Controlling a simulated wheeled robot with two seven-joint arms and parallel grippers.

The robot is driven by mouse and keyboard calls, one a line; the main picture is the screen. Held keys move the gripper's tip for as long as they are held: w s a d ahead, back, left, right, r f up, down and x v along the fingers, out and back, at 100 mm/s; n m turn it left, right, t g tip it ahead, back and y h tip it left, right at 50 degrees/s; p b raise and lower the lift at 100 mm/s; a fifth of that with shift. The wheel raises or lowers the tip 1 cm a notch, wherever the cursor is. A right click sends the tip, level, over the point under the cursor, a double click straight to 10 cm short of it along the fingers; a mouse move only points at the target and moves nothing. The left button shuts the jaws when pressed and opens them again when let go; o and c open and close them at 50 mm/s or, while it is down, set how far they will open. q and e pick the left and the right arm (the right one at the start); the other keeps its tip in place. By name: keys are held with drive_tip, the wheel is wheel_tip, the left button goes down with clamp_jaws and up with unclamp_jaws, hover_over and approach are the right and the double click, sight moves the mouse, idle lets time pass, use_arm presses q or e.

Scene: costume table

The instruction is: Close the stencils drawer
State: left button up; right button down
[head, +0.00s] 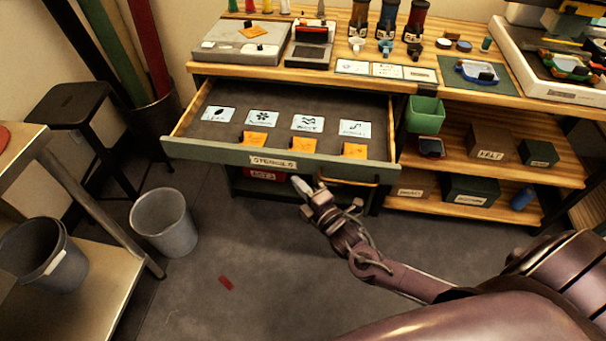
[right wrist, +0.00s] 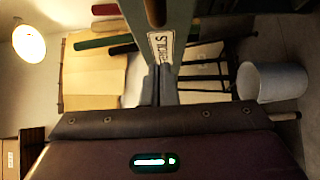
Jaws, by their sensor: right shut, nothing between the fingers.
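The stencils drawer (head: 216,152) is pulled out from the wooden table in the head view. Its grey-green front bears a "STENCILS" label, and stencil cards and orange pieces lie inside. My right gripper (head: 303,186) is shut and empty, just below and in front of the drawer front, right of the label. In the right wrist view the fingertips (right wrist: 163,72) are together by the drawer front (right wrist: 176,20), next to its label. I cannot tell whether they touch it. My left gripper does not show.
A grey bin (head: 164,222) stands on the floor to the left, and another bin (head: 44,255) is farther left. Shelves with boxes (head: 490,141) are at the right. A green cup (head: 426,115) hangs beside the drawer. A red scrap (head: 226,283) lies on otherwise clear floor.

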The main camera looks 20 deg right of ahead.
sight(295, 164)
drive_tip(key=w+d, duration=0.2)
drive_tip(key=w, duration=0.1)
drive_tip(key=shift+d, duration=0.15)
